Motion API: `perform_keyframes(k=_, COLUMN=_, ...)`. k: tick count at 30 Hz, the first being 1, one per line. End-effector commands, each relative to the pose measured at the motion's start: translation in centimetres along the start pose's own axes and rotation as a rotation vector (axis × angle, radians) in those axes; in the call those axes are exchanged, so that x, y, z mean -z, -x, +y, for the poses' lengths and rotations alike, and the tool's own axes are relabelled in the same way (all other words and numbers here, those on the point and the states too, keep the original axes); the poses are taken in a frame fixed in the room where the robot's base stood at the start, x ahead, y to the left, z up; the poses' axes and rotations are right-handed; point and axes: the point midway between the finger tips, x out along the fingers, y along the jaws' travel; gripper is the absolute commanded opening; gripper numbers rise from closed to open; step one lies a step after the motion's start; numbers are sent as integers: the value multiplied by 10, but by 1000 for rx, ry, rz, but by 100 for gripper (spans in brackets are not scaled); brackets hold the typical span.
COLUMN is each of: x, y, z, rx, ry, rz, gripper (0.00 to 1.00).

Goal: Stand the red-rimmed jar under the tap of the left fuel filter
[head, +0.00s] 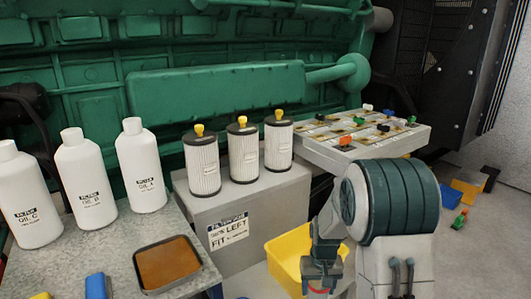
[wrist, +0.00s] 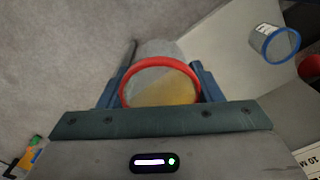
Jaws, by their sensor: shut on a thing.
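My gripper (wrist: 160,88) is shut on the red-rimmed jar (wrist: 163,65) in the wrist view, with one finger on each side of it. The jar looks clear, and a yellowish colour shows inside its rim. In the head view my gripper (head: 321,272) is low at the bottom centre, beside the yellow bin. Only a bit of the jar's red rim (head: 318,291) shows below it there. I cannot make out the left fuel filter's tap in either view.
A blue-rimmed jar (wrist: 275,42) is at the upper right of the wrist view. In the head view, a yellow bin (head: 283,262) stands by a grey box (head: 258,205) bearing three white filter cartridges. Bottles and an oil tray (head: 140,280) are at left. The right floor is partly clear.

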Motion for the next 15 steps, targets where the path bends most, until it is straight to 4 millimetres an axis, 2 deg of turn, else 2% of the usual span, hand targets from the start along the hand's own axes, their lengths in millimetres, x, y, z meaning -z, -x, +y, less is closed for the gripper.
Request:
perform_keyframes(k=1, x=-2, y=17, z=0, rx=0, ry=0, rz=-3, gripper=37)
perform_keyframes(k=15, x=-11, y=74, z=0, rx=1, ry=-1, rz=-4, gripper=37)
